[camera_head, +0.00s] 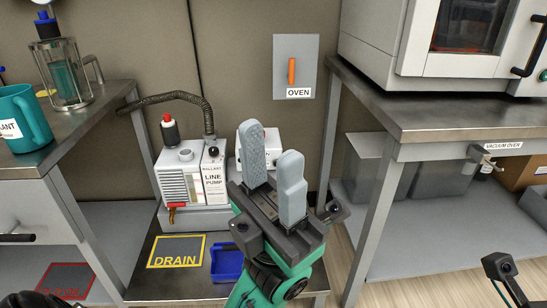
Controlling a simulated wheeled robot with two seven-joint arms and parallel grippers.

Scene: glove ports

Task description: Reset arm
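My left gripper (272,168) is raised in the middle of the view on a green and dark grey arm. Its two grey padded fingers point up and stand apart with a clear gap, and nothing shows between them. It hides part of the pump area behind it. My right gripper's fingers are not in view. A small dark part at the lower right edge may be mine, but I cannot tell.
A line pump (190,175) stands behind a yellow-framed drain mark (177,251) and a blue tray (227,263). A steel bench (90,125) with a teal mug (24,118) is left. The vacuum oven bench (400,110) is right. An orange oven handle (291,71) is on the wall.

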